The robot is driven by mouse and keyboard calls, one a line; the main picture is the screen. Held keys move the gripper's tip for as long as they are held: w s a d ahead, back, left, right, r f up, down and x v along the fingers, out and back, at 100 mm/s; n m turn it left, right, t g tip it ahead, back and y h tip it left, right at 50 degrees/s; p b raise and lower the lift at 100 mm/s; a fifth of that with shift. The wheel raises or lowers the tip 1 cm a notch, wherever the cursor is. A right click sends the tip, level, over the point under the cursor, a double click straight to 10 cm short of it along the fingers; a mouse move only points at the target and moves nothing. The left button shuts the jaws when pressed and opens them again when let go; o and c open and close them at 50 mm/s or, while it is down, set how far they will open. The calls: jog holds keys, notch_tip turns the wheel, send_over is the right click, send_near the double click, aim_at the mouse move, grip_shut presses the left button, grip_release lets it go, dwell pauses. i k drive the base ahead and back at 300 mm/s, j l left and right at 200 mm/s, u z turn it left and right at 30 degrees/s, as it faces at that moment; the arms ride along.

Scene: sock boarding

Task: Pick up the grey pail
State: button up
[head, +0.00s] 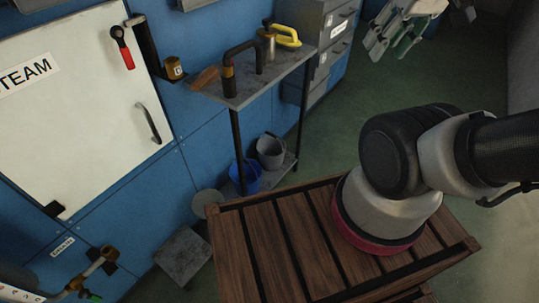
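The grey pail (271,153) stands on the low shelf of a small metal stand, against the blue wall. It looks upright with its open top showing. A blue pail (246,178) is close beside it, on the left and nearer to me. My gripper (391,50) is at the top right of the head view, well away from the pail and high above the floor. Its fingers look spread apart, with nothing seen between them.
The stand's upper shelf (245,94) overhangs the pails and holds a yellow-handled tool (287,38) and other items. Its dark legs flank the pails. A slatted wooden top (290,240) is in front. Green floor (335,120) is clear to the right.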

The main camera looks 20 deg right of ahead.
aim_at(271, 149)
jog(key=i+l, duration=0.15)
jog(key=l, duration=0.25)
jog(key=i+l, duration=0.1)
jog(key=l, duration=0.35)
jog(key=i+l, duration=0.15)
jog(key=l, duration=0.25)
jog(key=i+l+u, duration=0.1)
jog(key=l, duration=0.3)
jog(key=i+l, duration=0.1)
jog(key=l, duration=0.35)
jog(key=i+l, duration=0.1)
jog(key=l, duration=0.85)
jog(key=i+l+u, duration=0.1)
jog(key=l, duration=0.35)
